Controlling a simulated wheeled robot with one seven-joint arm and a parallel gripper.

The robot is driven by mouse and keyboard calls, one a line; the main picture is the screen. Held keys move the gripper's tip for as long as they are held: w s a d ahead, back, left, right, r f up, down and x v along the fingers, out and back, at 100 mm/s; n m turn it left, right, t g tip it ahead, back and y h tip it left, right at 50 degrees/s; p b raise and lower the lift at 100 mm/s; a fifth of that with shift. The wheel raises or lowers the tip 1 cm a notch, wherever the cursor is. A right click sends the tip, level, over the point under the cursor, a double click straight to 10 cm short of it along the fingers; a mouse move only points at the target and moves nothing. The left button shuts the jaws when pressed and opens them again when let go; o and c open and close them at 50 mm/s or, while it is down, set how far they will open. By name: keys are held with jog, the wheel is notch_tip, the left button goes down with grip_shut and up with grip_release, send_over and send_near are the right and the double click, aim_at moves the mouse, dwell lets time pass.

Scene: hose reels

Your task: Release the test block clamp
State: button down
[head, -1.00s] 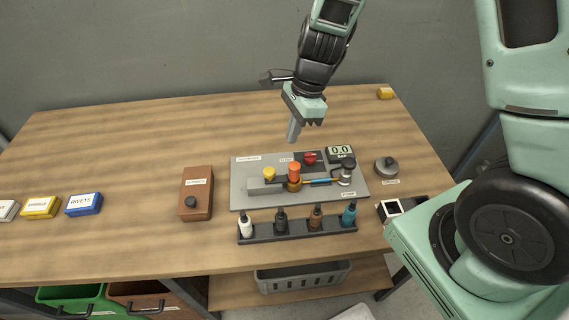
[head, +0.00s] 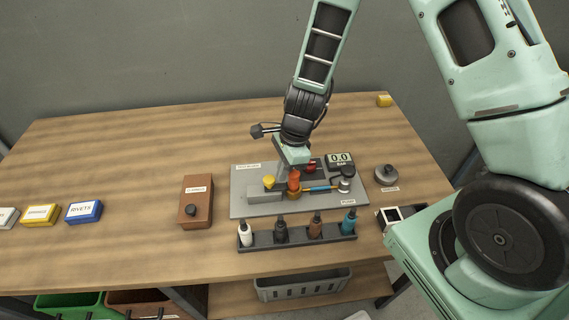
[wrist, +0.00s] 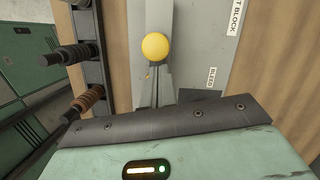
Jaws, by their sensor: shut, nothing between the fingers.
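The grey test block plate (head: 245,206) lies on the bench with a grey block and a yellow ball knob (head: 268,180) on its left half. An orange-red cap (head: 294,180) stands just right of the knob. I cannot tell which part is the clamp. My gripper (head: 284,172) is shut and empty, pointing down over the plate behind the knob and cap. Contact is not clear.
A gauge reading 0.0 (head: 340,160) and a red button (head: 310,167) stand at the plate's back right. A rack of bottles (head: 297,238) lies along its front. A brown box (head: 196,201) is to the left. The back left bench is clear.

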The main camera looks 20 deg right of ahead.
aim_at(267, 177)
jog(key=shift+w+a+p, duration=0.3)
jog(key=shift+a+p, duration=0.1)
jog(key=shift+a, duration=0.5)
jog(key=shift+w+a+p, duration=0.25)
jog(key=shift+a+p, duration=0.15)
jog(key=shift+a, duration=0.45)
jog(key=p+v, duration=0.8)
jog(key=v, duration=0.2)
jog(key=shift+d, duration=0.1)
